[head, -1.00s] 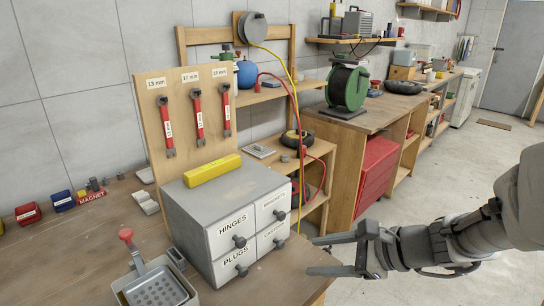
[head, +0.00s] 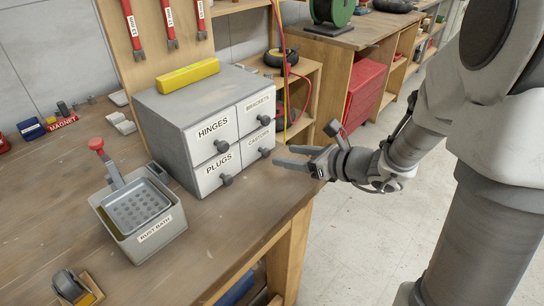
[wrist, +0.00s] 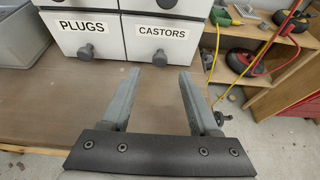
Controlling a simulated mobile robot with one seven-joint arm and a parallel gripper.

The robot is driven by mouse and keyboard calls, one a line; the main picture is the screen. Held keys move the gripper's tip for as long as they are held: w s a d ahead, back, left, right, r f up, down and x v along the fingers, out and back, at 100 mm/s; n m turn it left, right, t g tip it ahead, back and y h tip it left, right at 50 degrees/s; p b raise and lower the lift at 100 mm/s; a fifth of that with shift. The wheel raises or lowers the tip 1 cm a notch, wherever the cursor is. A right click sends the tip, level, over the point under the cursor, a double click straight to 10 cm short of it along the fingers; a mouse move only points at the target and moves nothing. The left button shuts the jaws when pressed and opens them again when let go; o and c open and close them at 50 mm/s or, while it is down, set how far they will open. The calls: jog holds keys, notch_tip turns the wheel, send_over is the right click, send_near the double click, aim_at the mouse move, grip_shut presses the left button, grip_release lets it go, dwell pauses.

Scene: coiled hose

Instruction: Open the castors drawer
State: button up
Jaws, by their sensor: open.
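A grey cabinet (head: 161,112) with several white-fronted drawers stands on the wooden bench. The castors drawer (head: 256,143) is the lower right one and looks shut, flush with its neighbours. Its dark knob (head: 265,152) sticks out from the front. In the wrist view the castors drawer (wrist: 179,38) and its knob (wrist: 160,58) lie just ahead of my fingers. My gripper (head: 275,157) is open and empty, its fingers pointing at the drawer front near the bench's right edge.
The plugs drawer (head: 214,170) is beside the castors drawer, with hinges (head: 212,134) and brackets (head: 257,111) above. A yellow block (head: 188,76) lies on the cabinet.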

aim_at(268, 153)
jog(key=b+x, duration=0.1)
jog(key=x, duration=0.5)
jog(key=shift+w+a+f, duration=0.1)
jog(key=shift+w+a, duration=0.05)
jog(key=shift+c, duration=0.2)
grip_shut()
dwell(1.1)
